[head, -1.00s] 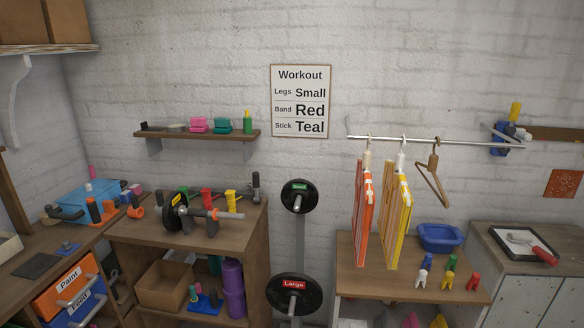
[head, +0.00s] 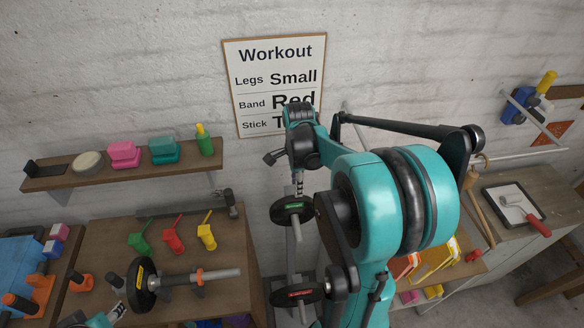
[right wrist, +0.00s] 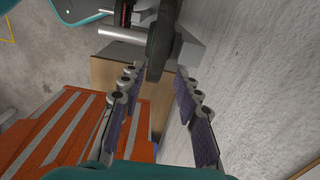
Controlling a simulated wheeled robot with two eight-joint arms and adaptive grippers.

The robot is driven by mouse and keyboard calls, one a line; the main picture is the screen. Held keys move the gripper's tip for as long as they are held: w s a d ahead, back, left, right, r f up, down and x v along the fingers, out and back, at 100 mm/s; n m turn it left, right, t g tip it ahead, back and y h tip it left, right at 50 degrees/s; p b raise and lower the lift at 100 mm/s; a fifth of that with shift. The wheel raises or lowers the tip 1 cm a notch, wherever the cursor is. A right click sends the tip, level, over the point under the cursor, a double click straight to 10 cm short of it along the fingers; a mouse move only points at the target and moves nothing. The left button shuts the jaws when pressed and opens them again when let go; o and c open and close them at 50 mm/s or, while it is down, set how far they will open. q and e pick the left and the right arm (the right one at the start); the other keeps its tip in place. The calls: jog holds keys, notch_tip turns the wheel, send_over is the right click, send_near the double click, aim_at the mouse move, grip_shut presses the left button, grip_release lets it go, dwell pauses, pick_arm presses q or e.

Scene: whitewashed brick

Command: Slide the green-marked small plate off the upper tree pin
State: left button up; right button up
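The small plate (head: 291,209) is a black disc with a green label, on the upper pin of the grey tree (head: 291,250) by the wall. In the right wrist view my right gripper (right wrist: 159,73) is open. The dark plate (right wrist: 160,45) shows edge-on between its fingertips, with a gap on both sides. The light pin (right wrist: 120,35) sticks out to the left. The large plate (head: 290,295) with a red label hangs below. My left gripper is not in view.
The brick wall is close beside the gripper. A striped orange hanging item (right wrist: 85,125) shows below in the right wrist view. A loaded bar (head: 190,277) and colored clips (head: 172,241) lie on the left shelf unit. A wall shelf (head: 125,173) is above.

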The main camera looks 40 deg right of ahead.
aim_at(298, 199)
jog(key=shift+s+f, duration=0.2)
jog(key=shift+f, duration=0.15)
notch_tip(298, 199, down, 6)
jog(key=shift+f+b, duration=0.1)
jog(key=shift+b, duration=0.6)
jog(key=shift+f, duration=0.3)
grip_shut()
jog(key=c, duration=0.7)
grip_release()
jog(key=shift+r, duration=0.35)
grip_shut()
